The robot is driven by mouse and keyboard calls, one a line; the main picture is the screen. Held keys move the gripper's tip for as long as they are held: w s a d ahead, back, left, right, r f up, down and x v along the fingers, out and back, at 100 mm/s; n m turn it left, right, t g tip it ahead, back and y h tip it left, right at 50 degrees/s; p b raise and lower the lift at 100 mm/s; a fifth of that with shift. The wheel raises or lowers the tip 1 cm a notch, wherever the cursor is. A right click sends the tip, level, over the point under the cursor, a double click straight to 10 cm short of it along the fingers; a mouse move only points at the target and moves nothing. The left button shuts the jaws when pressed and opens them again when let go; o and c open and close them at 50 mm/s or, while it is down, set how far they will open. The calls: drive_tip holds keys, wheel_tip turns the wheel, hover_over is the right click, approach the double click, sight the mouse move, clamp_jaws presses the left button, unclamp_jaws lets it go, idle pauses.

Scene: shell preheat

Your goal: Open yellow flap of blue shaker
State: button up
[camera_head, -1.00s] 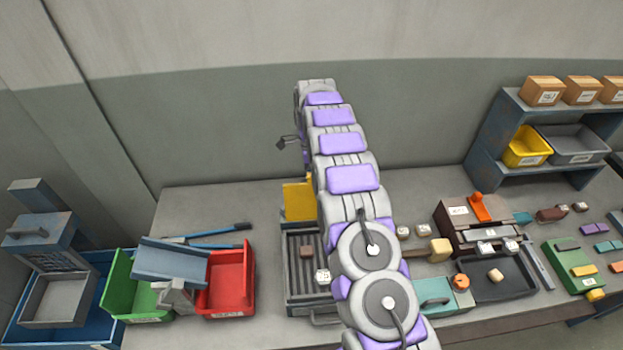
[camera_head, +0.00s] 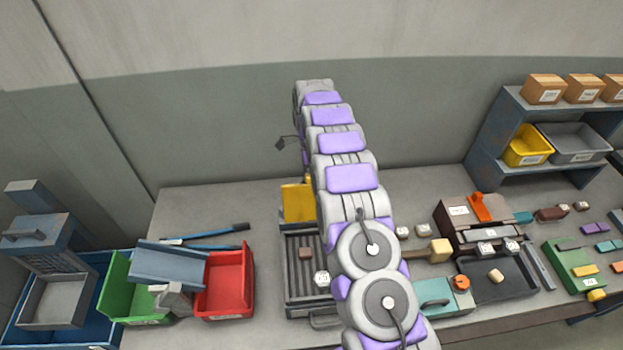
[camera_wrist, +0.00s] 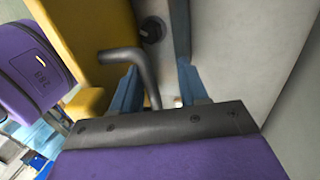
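A yellow panel, which looks like the flap, (camera_head: 297,203) stands upright behind a dark slotted tray (camera_head: 291,262) in the head view, partly covered by my arm. I cannot tell for certain which unit is the blue shaker. In the wrist view a yellow surface (camera_wrist: 95,25) fills the upper left, with a grey bent handle (camera_wrist: 125,56) beside it. My gripper (camera_wrist: 160,78) shows two blue fingers apart, with the handle's lower end reaching between them. Whether they touch it is unclear. My arm hides the gripper in the head view.
Green (camera_head: 116,285) and red (camera_head: 243,280) bins with a blue chute (camera_head: 168,262) stand left of the slotted tray. A brown device with an orange lever (camera_head: 481,207) and a shelf (camera_head: 510,125) are at right. A grey wall rises behind the bench.

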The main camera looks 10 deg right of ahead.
drive_tip(key=shift+r, duration=0.1)
idle(0.3)
drive_tip(key=p+v, duration=1.2)
drive_tip(key=p, duration=0.3)
idle(0.3)
drive_tip(key=shift+a, duration=0.1)
idle(0.8)
